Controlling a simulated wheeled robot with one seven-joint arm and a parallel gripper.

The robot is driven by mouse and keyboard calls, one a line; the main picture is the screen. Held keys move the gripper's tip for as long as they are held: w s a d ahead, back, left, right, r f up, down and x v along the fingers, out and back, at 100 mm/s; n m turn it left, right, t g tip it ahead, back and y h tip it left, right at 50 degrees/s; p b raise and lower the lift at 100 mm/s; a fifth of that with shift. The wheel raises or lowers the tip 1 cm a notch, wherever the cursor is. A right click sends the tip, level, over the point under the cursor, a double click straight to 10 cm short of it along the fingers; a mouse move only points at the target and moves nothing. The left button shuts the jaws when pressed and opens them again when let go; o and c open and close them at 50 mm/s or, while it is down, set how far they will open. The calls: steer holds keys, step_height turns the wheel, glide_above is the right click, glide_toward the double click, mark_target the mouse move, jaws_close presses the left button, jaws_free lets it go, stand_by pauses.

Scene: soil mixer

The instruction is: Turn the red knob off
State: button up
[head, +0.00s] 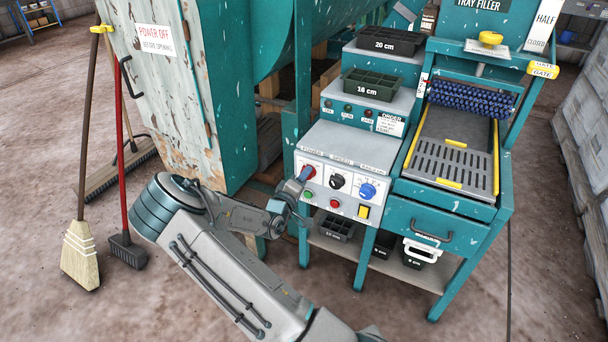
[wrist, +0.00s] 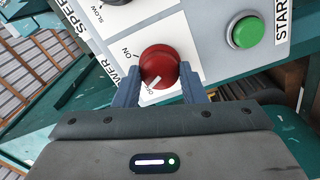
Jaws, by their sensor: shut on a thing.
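The red knob (head: 309,171) sits under the POWER label at the left of the white control panel (head: 325,203). In the wrist view the red knob (wrist: 160,64) shows between the two blue fingers of my gripper (wrist: 159,82). My gripper is shut on the knob, one finger on each side. The knob's white pointer mark lies on its lower part, toward the OFF label. The ON label is at its upper left. In the head view my gripper (head: 300,182) reaches the knob from the left and partly covers it.
A green START button (wrist: 244,33) is close to the right finger in the wrist view. Black SPEED (head: 337,181) and blue (head: 368,191) knobs, a red button (head: 334,203) and a yellow switch (head: 363,211) share the panel.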

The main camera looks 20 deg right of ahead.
steer(key=shift+a+n+p, duration=0.15)
steer(key=shift+n+p, duration=0.25)
steer(key=shift+n, duration=1.5)
steer(key=o, duration=1)
steer(key=shift+w, duration=0.1)
steer(key=p+v, duration=0.1)
steer(key=v, duration=1.2)
steer(key=shift+s+a+p, duration=0.25)
steer(key=shift+s+p, duration=0.05)
